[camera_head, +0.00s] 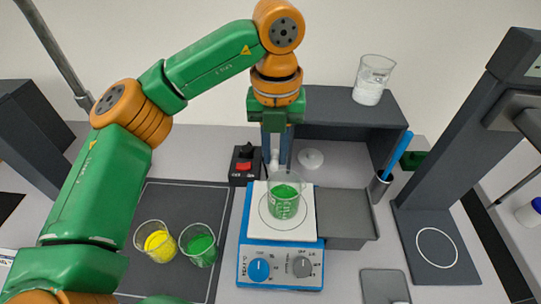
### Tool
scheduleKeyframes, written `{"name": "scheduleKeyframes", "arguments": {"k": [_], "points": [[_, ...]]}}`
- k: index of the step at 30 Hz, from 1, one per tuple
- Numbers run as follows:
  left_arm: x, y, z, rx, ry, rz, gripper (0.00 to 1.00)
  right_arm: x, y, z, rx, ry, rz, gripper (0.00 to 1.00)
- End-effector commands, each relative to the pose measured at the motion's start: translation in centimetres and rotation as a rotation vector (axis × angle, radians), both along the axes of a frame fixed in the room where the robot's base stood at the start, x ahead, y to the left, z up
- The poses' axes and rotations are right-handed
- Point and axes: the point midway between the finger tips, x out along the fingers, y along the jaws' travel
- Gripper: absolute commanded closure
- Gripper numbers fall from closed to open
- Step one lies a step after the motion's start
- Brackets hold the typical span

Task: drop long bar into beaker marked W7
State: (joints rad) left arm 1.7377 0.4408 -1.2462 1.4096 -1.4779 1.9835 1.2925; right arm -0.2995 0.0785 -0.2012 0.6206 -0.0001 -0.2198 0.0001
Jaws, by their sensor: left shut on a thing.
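My left gripper (276,158) points down just behind and above the beaker of green liquid (284,200) on the hotplate stirrer. It is shut on a small white piece (274,157), which seems to be the long bar; its full length is hard to see. The beaker on the stirrer has white markings, too small to read. A beaker of yellow liquid (157,241) and another beaker of green liquid (200,246) stand on the dark mat at left. A beaker with white contents (371,85) stands on the grey shelf. I cannot tell which is W7. My right gripper is not in view.
The blue stirrer (280,252) has a white top and two knobs. A black box with a red switch (243,165) is left of it. A dark stand (440,250) is far right.

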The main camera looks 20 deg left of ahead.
Motion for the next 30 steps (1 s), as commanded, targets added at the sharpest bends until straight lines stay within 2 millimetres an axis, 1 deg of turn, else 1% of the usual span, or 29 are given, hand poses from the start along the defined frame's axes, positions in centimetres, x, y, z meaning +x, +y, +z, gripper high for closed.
{"name": "scheduleKeyframes", "arguments": {"k": [1, 6, 9, 11, 17, 18, 20, 21, 22, 30], "points": [[0.0, 0.0, -1.2, 0.000, 0.000, 0.000, 1.00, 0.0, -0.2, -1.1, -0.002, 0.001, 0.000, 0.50], [-0.1, 0.0, -4.1, -0.001, 0.002, 0.000, 1.00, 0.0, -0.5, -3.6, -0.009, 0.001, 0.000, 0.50], [-0.1, 0.0, -5.3, -0.001, 0.002, 0.000, 1.00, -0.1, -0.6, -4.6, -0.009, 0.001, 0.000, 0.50], [-0.1, 0.0, -5.6, 0.000, 0.001, -0.001, 1.00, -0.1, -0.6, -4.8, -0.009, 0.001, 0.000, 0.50], [-0.1, -0.1, -5.3, -0.001, 0.001, 0.000, 1.00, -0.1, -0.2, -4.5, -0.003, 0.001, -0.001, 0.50], [-0.1, -0.1, -5.3, -0.001, 0.001, 0.000, 0.75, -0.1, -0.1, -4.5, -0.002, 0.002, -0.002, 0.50], [-0.1, -0.1, -5.3, -0.001, 0.001, 0.000, 0.59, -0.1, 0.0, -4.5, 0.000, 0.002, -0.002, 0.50], [-0.1, -0.1, -5.3, -0.001, 0.001, 0.000, 0.48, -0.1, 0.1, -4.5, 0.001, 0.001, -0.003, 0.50], [-0.1, -0.1, -5.3, -0.001, 0.001, 0.000, 0.45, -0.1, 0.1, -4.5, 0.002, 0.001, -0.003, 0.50], [-0.1, -0.1, -5.2, -0.001, 0.001, 0.000, 0.45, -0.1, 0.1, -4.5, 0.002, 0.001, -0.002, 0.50]]}}
